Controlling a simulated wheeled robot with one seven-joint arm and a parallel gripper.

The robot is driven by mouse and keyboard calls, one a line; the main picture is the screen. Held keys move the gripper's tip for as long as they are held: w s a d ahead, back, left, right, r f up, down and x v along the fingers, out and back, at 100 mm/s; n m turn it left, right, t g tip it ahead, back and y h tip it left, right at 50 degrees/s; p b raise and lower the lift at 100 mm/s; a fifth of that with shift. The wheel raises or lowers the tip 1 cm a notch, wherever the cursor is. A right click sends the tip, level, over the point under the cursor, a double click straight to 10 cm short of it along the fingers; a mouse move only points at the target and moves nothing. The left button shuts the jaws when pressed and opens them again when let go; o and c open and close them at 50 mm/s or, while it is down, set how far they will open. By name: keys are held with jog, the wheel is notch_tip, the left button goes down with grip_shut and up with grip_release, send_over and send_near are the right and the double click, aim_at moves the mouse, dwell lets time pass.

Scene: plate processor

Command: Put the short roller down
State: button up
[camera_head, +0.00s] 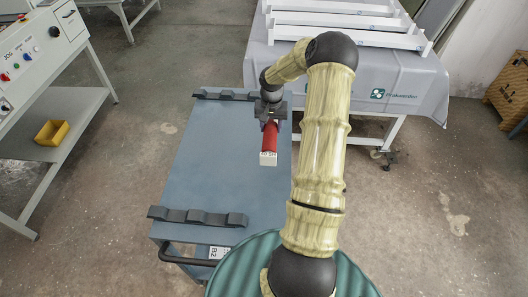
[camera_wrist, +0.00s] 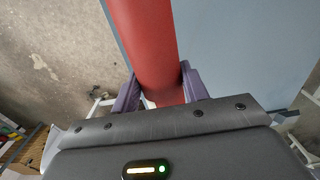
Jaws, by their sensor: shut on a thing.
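The short roller (camera_head: 269,141) is a red cylinder with a pale square end block. My gripper (camera_head: 271,112) is shut on it and holds it over the right side of the blue cart top (camera_head: 215,165). In the wrist view the red roller (camera_wrist: 146,45) runs up from between the two purple fingers of my gripper (camera_wrist: 162,88). The cart top lies below it. The roller's far end is out of the wrist view. Dark notched rests stand on the cart, one at the back (camera_head: 225,96) and one at the front (camera_head: 198,217).
A table with a grey cloth (camera_head: 350,80) and white frames (camera_head: 345,22) stands at the back right. A control machine (camera_head: 40,50) with a yellow bin (camera_head: 52,132) is at the left. The cart's middle, between the rests, is clear.

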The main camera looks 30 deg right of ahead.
dwell(0.4)
jog(key=shift+f+p, duration=0.9)
jog(key=shift+f, duration=1.95)
jog(key=shift+f, duration=0.1)
jog(key=shift+f+p, duration=0.7)
jog(key=shift+f, duration=1.3)
jog(key=shift+f, duration=0.15)
jog(key=o, duration=1.4)
